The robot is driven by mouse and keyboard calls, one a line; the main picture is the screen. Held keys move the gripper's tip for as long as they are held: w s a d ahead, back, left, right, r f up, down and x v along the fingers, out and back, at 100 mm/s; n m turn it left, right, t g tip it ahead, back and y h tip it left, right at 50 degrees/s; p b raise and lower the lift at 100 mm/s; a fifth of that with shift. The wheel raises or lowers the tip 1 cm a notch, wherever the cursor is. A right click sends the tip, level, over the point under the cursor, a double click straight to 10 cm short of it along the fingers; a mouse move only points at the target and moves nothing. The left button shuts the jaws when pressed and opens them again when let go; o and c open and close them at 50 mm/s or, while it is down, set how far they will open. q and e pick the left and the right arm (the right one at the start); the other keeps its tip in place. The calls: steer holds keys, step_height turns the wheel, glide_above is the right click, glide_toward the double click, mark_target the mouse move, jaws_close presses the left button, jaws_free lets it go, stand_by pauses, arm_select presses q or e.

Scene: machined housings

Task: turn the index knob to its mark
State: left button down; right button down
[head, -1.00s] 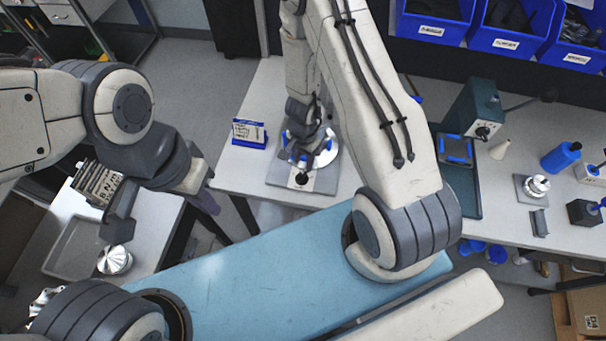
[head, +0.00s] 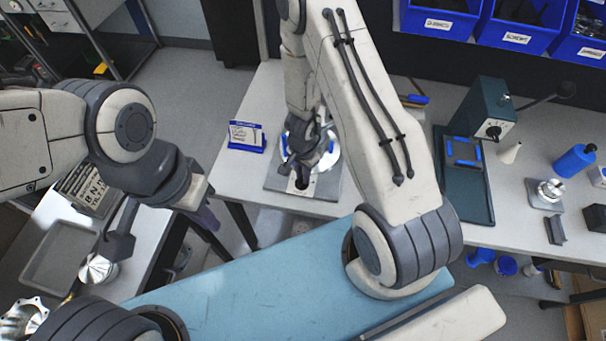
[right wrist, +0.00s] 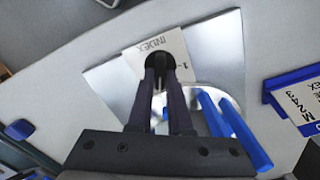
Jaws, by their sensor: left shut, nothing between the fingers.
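The dark index knob (right wrist: 162,62) stands on a pale plate (right wrist: 138,58) printed "INDEX" and "1". My right gripper (right wrist: 165,78) is at the knob in the right wrist view, its two fingers reaching to it with a narrow gap between them. The fingertips overlap the knob, so I cannot tell whether they grip it. In the head view, the right gripper (head: 299,172) is low over the fixture, and the knob (head: 302,184) shows at its front edge. My left gripper (head: 203,214) is shut and empty, away from the fixture, over the gap between the tables.
A metal base plate (head: 318,186) carries a round silver part (head: 328,154) with blue pieces beside the knob. A blue-framed card (head: 246,136) stands left of it. A green machine (head: 484,115) is to the right. A grey tray (head: 60,257) lies on the left table.

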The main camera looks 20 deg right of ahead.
steer(key=shift+n, duration=0.5)
steer(key=c, duration=0.9)
jaws_free()
steer(key=shift+o, duration=0.2)
steer(key=shift+r, duration=0.1)
step_height(320, 180, up, 10)
steer(key=p, duration=1)
steer(key=shift+r, duration=0.15)
